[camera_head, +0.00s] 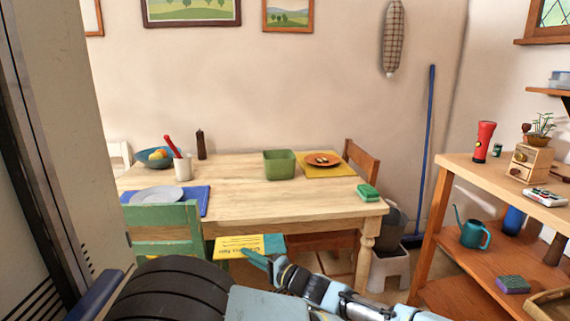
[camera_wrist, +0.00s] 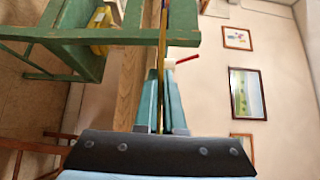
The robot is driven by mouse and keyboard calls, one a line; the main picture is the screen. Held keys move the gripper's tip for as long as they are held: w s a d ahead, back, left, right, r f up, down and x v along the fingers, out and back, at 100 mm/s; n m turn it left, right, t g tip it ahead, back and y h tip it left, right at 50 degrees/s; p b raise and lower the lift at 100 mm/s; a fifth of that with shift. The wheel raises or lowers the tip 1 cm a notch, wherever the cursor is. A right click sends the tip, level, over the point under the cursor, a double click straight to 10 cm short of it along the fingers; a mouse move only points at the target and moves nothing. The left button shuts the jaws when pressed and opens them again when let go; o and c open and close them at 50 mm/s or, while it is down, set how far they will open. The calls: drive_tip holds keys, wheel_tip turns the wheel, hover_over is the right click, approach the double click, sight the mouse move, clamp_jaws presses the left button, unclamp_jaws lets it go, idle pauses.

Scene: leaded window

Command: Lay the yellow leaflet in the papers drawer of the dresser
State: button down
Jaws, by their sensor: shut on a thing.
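The yellow leaflet (camera_head: 238,244), with dark print, is held in front of the table near the green chair. My gripper (camera_head: 262,262) is shut on its edge. In the wrist view, my gripper's teal fingers (camera_wrist: 161,100) are close together, with the leaflet (camera_wrist: 163,50) between them, seen edge-on as a thin yellow strip. No dresser or papers drawer can be made out in either view.
The wooden table (camera_head: 260,205) bears a green bin (camera_head: 279,164), plates and a sponge. A green chair (camera_head: 165,222) stands close at its front. A shelf unit (camera_head: 460,215) stands right, a tall pale cabinet (camera_head: 60,120) left.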

drive_tip(key=a, duration=0.6)
drive_tip(key=d+r+p, duration=0.3)
drive_tip(key=r+p, duration=0.5)
drive_tip(key=d+r+p, duration=0.3)
drive_tip(key=r+p, duration=0.6)
drive_tip(key=b, duration=0.5)
hover_over(229, 254)
wheel_tip(229, 254, down, 5)
drive_tip(key=d, duration=0.6)
